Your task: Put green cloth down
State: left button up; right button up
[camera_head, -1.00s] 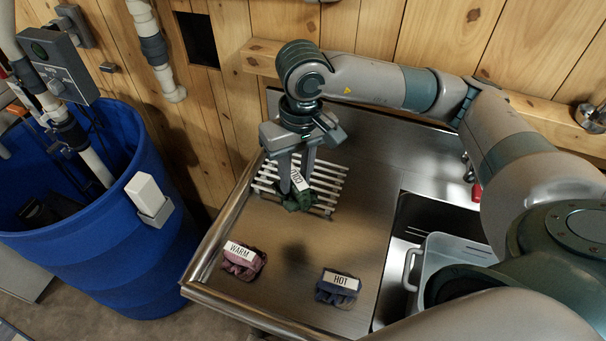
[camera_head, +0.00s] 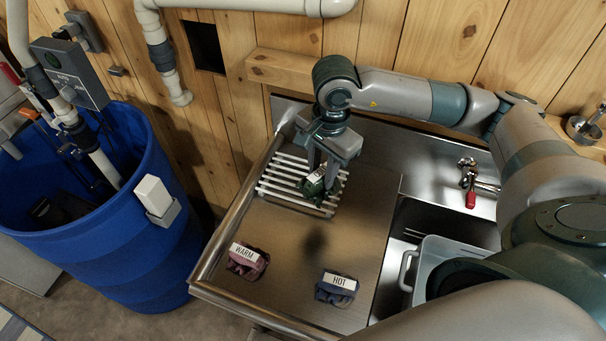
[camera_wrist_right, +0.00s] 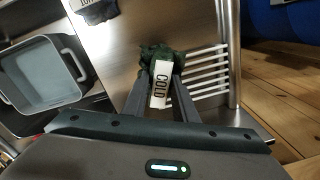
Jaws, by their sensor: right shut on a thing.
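My right gripper (camera_head: 322,180) is shut on the crumpled green cloth (camera_head: 309,189), which bears a white label. In the right wrist view the cloth (camera_wrist_right: 158,54) sits between the fingertips, and its label reads COLD. The cloth is over the front right part of a white slatted rack (camera_head: 280,183) on the steel counter. I cannot tell whether it touches the slats. My left gripper is not in view.
A pink cloth labelled WARM (camera_head: 246,264) and a blue cloth labelled HOT (camera_head: 337,290) lie on the counter (camera_head: 290,240) in front. A grey tub (camera_head: 450,255) stands in the sink at the right. A blue barrel (camera_head: 150,240) stands at the left.

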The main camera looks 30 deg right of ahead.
jog(key=d+m, duration=0.1)
jog(key=m, duration=0.1)
jog(key=d+m+p, duration=0.1)
jog(key=m, duration=0.1)
jog(key=d+m, duration=0.1)
jog(key=shift+s+m+p, duration=0.1)
jog(key=shift+m+p, duration=0.25)
jog(key=shift+m, duration=0.05)
jog(key=m, duration=0.1)
jog(key=d+m, duration=0.1)
jog(key=m, duration=0.1)
jog(key=shift+d+h, duration=0.25)
jog(key=shift+h, duration=0.05)
jog(key=b, duration=0.3)
send_near(304, 167)
jog(key=s+a, duration=0.2)
jog(key=s, duration=0.1)
jog(key=shift+s, duration=0.35)
jog(key=shift+p, duration=0.3)
jog(key=shift+f+b, duration=0.7)
jog(key=shift+f, duration=1.35)
